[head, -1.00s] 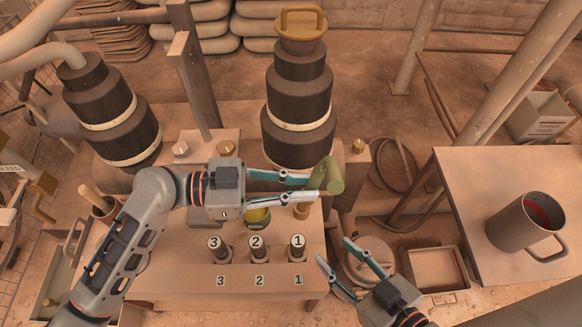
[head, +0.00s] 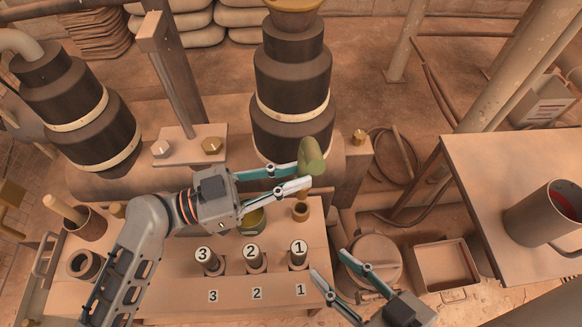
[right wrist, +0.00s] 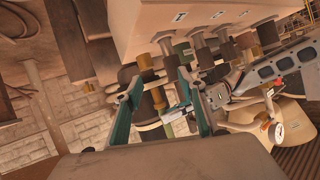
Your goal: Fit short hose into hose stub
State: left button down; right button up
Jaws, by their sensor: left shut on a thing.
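A short olive-green hose (head: 313,155) is held in my left gripper (head: 303,172), which is shut on it. I take this stub to be the hose stub. Its height under the hose is hard to judge. My right gripper (head: 330,263) is open and empty, at the bench's front right corner. Its two teal fingers also show apart in the right wrist view (right wrist: 160,88).
Numbered handles, including handle 1 (head: 299,256), stand along the bench front (head: 190,296). A large dark ringed column (head: 292,90) rises behind.

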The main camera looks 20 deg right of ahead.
jog(key=shift+s+a+f+m+b, duration=0.35)
jog(key=shift+a+f+m+b, duration=0.15)
jog(key=shift+a+b, duration=0.1)
jog(key=shift+s+a+m+y+b, duration=0.25)
jog(key=shift+a+m+b, duration=0.2)
jog(key=shift+a+m, duration=0.3)
jog(key=shift+a+r+m+b, duration=0.1)
jog(key=shift+a+m+b, duration=0.2)
jog(key=shift+a+m, duration=0.15)
jog(key=shift+a+r+t, duration=0.2)
jog(key=shift+a+t, duration=0.1)
pick_arm(q)
notch_tip(320, 180, down, 4)
jog(key=shift+f, duration=0.15)
pick_arm(e)
jog(key=shift+s+d+f, duration=0.1)
jog(key=shift+f, duration=0.15)
pick_arm(q)
jog(key=shift+b, duration=0.35)
pick_arm(e)
jog(key=shift+s+f, duration=0.15)
jog(key=shift+f, duration=0.15)
pick_arm(q)
jog(key=shift+b, duration=0.35)
pick_arm(e)
jog(key=shift+d+f+m, duration=0.1)
jog(key=shift+m, duration=0.2)
